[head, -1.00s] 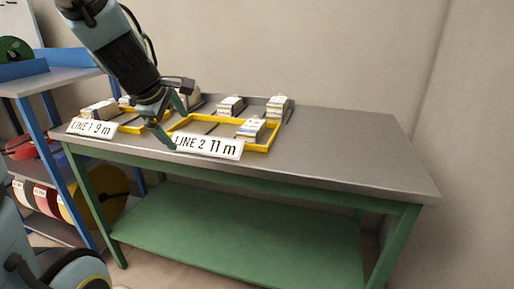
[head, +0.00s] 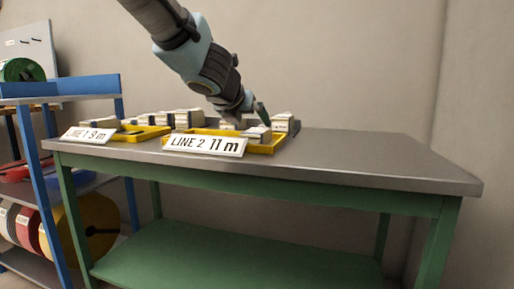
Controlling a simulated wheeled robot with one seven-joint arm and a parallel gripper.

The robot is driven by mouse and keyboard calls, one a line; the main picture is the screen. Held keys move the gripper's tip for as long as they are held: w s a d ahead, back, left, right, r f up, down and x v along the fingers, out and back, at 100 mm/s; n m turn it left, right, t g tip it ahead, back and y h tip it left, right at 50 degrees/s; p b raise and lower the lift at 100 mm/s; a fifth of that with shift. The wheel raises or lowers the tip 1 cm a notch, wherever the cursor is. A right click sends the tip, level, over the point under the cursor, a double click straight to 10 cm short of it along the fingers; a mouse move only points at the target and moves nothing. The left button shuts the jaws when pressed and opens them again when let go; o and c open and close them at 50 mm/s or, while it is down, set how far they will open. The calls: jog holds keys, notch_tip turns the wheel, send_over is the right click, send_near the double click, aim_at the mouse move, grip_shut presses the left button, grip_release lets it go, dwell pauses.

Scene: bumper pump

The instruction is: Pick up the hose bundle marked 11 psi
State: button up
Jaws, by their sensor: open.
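Several pale, banded hose bundles lie at the back of the steel table, and their psi marks are too small to read, so I cannot tell which is 11 psi. One bundle (head: 286,123) is at the right end of the back row. Another bundle (head: 257,133) is in the yellow tray (head: 270,149) behind the LINE 2 11 m sign (head: 205,145). More bundles (head: 188,118) stand to the left. My gripper (head: 252,114) is open, over the back of the LINE 2 tray by the right-hand bundles. It partly hides a bundle behind it, and contact cannot be told.
A second yellow tray (head: 140,133) sits behind the LINE 1 9 m sign (head: 84,134). The right half of the table (head: 390,163) is clear. A blue shelf rack (head: 60,88) with hose reels stands at the left.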

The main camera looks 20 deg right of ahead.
aim_at(257, 130)
jog(key=x, duration=0.2)
jog(key=shift+w+d+f+b, duration=0.2)
jog(key=shift+b, duration=0.2)
jog(key=b+x, duration=0.2)
jog(key=x, duration=0.2)
jog(key=shift+d+f, duration=0.1)
jog(key=shift+f, duration=0.15)
jog(key=shift+w+d, duration=0.15)
jog(key=shift+d, duration=0.05)
grip_shut()
